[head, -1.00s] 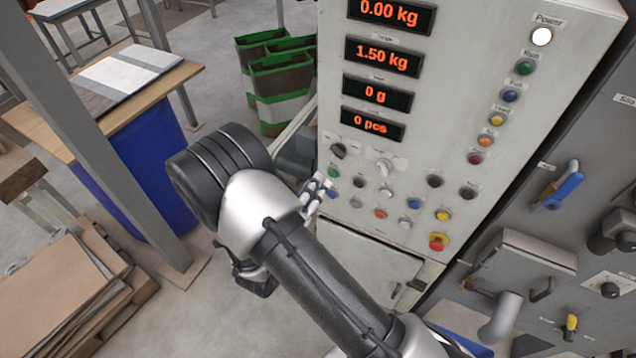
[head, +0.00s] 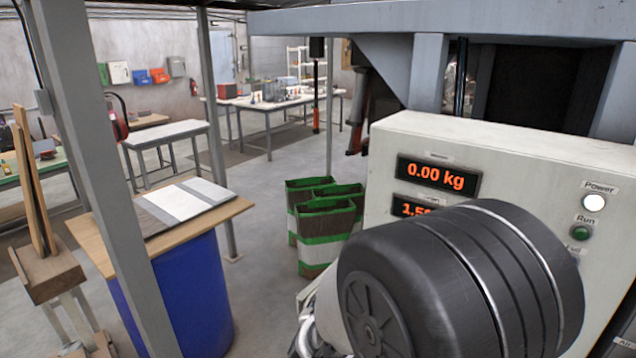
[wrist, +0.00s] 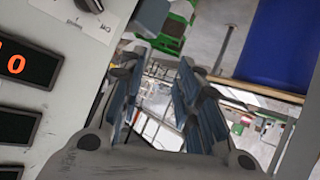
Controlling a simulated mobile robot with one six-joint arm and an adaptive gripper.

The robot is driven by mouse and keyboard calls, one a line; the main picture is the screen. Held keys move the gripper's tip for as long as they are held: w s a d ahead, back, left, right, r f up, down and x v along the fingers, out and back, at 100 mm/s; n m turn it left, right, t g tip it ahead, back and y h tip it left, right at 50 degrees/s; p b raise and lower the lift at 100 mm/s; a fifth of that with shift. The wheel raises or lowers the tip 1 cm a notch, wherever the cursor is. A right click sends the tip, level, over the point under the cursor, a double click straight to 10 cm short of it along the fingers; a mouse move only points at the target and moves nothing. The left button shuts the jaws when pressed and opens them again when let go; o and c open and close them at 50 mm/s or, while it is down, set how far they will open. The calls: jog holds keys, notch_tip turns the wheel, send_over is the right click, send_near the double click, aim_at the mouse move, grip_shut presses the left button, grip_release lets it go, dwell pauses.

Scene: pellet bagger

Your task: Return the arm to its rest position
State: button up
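My arm is raised in front of the control panel (head: 385,170). Its large black joint covers much of the panel's front in the head view. My gripper (wrist: 160,72) shows in the wrist view with its two fingers apart and nothing between them. It is beside the panel's front, which fills the left of that view, and it points past the panel's edge toward the room. In the head view the gripper is mostly hidden; only a bit of silvery linkage shows at the bottom, left of the joint.
The panel has a lit 0.00 kg display (head: 437,176), a white power lamp (head: 593,202) and a green button (head: 580,232). Green-and-white bags (head: 325,225) stand left of it. A blue drum (head: 190,300) under a wooden board (head: 100,258) and a grey post (head: 85,150) are farther left.

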jog(key=s+d+r+g+y+b, duration=0.1)
jog(key=s+r+g+y+b, duration=0.2)
jog(key=s+r, duration=0.65)
jog(key=s+d+g, duration=0.1)
jog(key=s+d, duration=0.2)
jog(key=s, duration=0.4)
jog(key=s+d+f+g+h, duration=0.1)
jog(key=s+d, duration=0.3)
jog(key=s, duration=0.4)
jog(key=s+d+f+m+g, duration=0.1)
jog(key=s+d+g, duration=0.1)
jog(key=s, duration=0.5)
jog(key=shift+s+d+h+b, duration=0.3)
jog(key=shift+s+d+b, duration=0.1)
jog(key=shift+d, duration=0.35)
jog(key=shift+f, duration=0.1)
